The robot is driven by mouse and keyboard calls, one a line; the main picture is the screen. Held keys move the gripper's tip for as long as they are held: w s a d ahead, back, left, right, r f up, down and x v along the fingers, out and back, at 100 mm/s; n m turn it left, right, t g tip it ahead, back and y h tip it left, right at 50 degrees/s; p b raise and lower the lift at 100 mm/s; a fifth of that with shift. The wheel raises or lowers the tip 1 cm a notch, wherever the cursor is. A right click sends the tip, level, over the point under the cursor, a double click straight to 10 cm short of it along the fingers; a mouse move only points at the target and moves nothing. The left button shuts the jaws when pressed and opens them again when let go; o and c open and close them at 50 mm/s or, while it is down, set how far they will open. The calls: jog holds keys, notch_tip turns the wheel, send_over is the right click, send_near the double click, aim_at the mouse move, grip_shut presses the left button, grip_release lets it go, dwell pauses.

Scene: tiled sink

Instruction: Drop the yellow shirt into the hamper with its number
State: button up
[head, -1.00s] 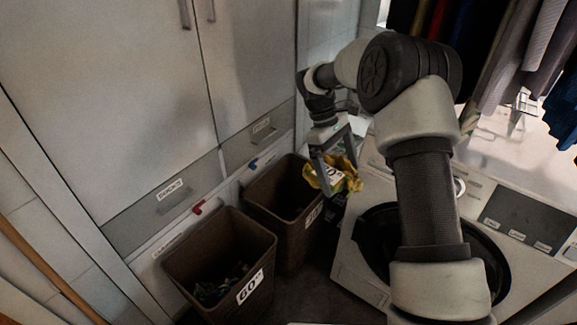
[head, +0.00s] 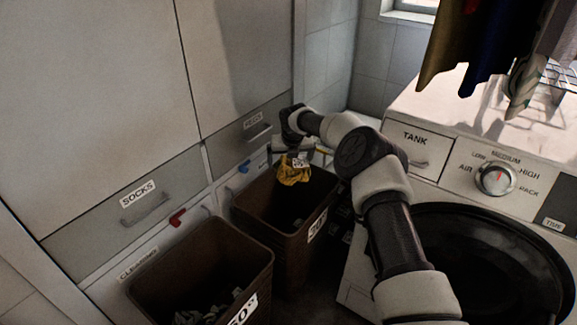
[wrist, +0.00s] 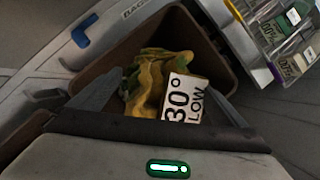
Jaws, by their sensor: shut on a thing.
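The yellow shirt (head: 293,174) hangs crumpled from my gripper (head: 291,155), above the opening of the rear brown hamper (head: 285,240). In the wrist view the shirt (wrist: 150,78) lies between the two fingers, with the hamper (wrist: 207,50) around and below it. A white tag (wrist: 184,98) on the shirt reads "30° LOW". The rear hamper's front label (head: 317,225) is tilted and hard to read. The front brown hamper (head: 262,268) has a label (head: 240,312) cut by the frame edge, and holds greyish clothes.
The washer (head: 440,180) with its dark round door (head: 490,260) stands right of the hampers. Cabinet drawers, one marked "SOCKS" (head: 138,194), line the left. A red clip (head: 177,217) and a blue clip (head: 244,167) sit behind the hampers. Clothes hang at upper right.

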notch_tip(320, 180, down, 6)
jog(key=b, duration=0.2)
dwell(0.3)
jog(key=shift+w, duration=0.1)
jog(key=o, duration=0.8)
jog(key=p+v, duration=0.4)
jog(key=v, duration=1.3)
jog(key=shift+r, duration=0.15)
